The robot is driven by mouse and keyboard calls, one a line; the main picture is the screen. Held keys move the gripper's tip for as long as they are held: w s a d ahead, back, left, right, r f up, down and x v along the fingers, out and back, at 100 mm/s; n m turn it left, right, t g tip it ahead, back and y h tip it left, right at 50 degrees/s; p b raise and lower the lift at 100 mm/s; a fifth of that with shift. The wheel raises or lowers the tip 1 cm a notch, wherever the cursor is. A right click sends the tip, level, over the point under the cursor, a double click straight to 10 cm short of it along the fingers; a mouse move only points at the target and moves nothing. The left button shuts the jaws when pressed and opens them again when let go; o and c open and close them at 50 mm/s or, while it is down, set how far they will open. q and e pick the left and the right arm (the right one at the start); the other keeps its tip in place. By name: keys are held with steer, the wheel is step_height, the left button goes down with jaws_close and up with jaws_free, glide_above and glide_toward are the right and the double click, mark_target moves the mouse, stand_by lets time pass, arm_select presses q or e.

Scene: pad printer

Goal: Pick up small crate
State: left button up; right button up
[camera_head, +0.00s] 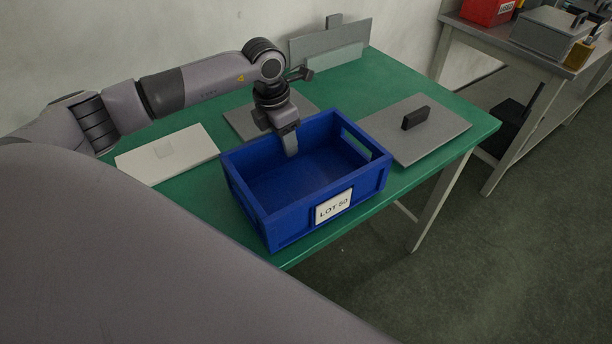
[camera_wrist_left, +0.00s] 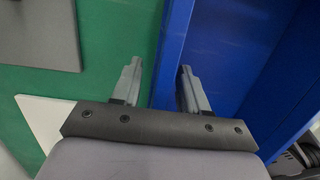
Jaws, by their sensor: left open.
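The small crate (camera_head: 287,230) is blue, open-topped and upright on the green table (camera_head: 452,122). It looks empty, and a white "LOT 50" label (camera_head: 334,206) is on its near side. My left gripper (camera_head: 290,146) is at the crate's far wall. In the left wrist view my left gripper (camera_wrist_left: 160,68) is open, with the crate wall between its fingers. One finger is on the inner side of the crate (camera_wrist_left: 228,52), the other outside over the green table (camera_wrist_left: 112,40). The outer finger is hidden in the head view. My right gripper is not in view.
A grey plate with a black handle (camera_head: 416,118) lies right of the crate. A white panel (camera_head: 170,153) lies left, and another grey plate (camera_head: 240,124) lies behind. An upright grey panel (camera_head: 330,42) stands at the back. A second bench (camera_head: 500,35) holds a red box (camera_head: 486,10).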

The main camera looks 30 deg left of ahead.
arm_select(q)
steer(key=shift+f, duration=0.35)
jaws_close()
steer(key=shift+w+r, duration=0.1)
steer(key=shift+r, duration=0.1)
